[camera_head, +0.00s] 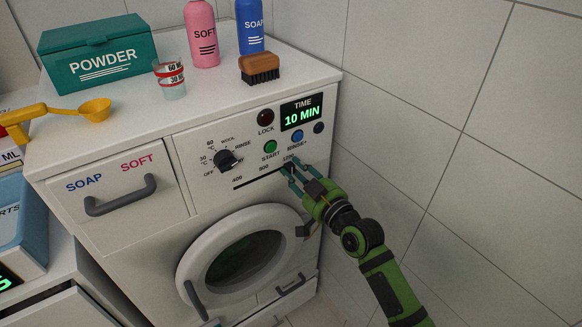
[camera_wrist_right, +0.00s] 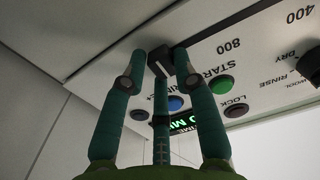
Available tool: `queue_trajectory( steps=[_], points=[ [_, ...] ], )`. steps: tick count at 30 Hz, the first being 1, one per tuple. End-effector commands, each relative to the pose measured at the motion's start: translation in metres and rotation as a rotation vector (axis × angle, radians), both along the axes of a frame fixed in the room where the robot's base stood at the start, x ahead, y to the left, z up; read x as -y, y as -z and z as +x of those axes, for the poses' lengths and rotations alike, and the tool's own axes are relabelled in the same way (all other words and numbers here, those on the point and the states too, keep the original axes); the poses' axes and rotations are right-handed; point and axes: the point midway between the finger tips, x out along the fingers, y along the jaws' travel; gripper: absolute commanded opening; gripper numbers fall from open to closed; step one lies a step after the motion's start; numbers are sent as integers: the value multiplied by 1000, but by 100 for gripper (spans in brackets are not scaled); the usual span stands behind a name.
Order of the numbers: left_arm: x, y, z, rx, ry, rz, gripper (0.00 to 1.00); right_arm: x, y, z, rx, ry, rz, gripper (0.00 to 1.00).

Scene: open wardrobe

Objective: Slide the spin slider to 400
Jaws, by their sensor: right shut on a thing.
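The spin slider track (camera_head: 247,182) is a dark slot on the washing machine's (camera_head: 190,150) front panel. Its label 400 is at the left end and 800 lies further right. The small dark slider knob (camera_wrist_right: 159,65) is at the end past 800, away from 400. My right gripper (camera_head: 292,168) is at the slot's right end. In the right wrist view its teal fingers (camera_wrist_right: 160,60) are shut on the knob, one on each side. The fingers partly hide the knob and the end label in the head view. My left gripper is not in view.
Above the slot are the program dial (camera_head: 228,160), the green start button (camera_head: 270,147) and a display (camera_head: 302,113) reading 10 MIN. The round door (camera_head: 240,255) is below, and the drawer handle (camera_head: 120,197) is to the left. A tiled wall (camera_head: 450,130) stands close on the right.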

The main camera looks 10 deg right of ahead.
Motion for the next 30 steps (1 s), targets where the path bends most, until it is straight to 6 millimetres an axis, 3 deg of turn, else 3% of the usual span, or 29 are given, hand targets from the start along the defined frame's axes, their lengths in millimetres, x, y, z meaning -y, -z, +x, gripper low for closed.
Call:
queue_trajectory(
  steps=[30],
  points=[
    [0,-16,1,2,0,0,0,-26,4,-10,-13,-3,2,9]
  ],
)
